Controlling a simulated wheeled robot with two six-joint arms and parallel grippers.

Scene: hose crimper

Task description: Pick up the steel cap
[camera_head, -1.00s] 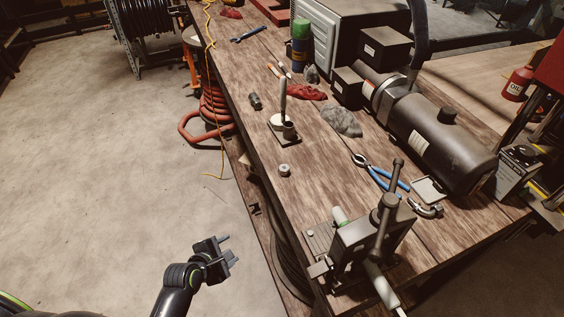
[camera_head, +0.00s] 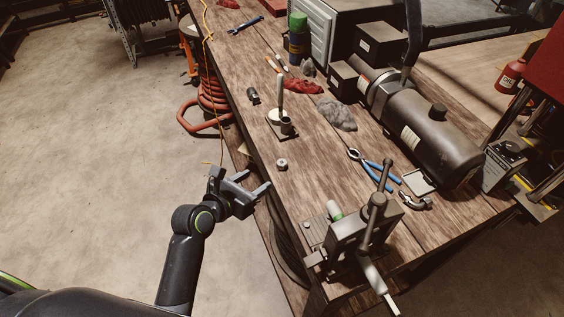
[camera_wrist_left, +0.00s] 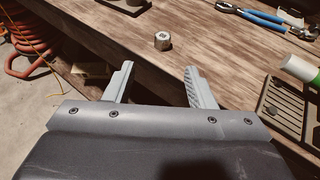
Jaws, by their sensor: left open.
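The steel cap (camera_head: 282,164) is a small, pale metal cylinder standing on the wooden bench near its left edge. In the left wrist view the cap (camera_wrist_left: 162,41) stands beyond my fingertips, roughly centred between them. My left gripper (camera_head: 258,184) is open and empty, just off the bench's left edge and short of the cap. Its two fingers show spread apart in the left wrist view (camera_wrist_left: 158,80). Nothing touches the cap. My right gripper is not in view.
The wooden bench (camera_head: 320,185) is clear around the cap. A hose crimper (camera_head: 355,235) with an upright lever stands at the front. A small stand with an upright rod (camera_head: 281,122) is behind the cap. Blue-handled pliers (camera_head: 378,170) lie to the right.

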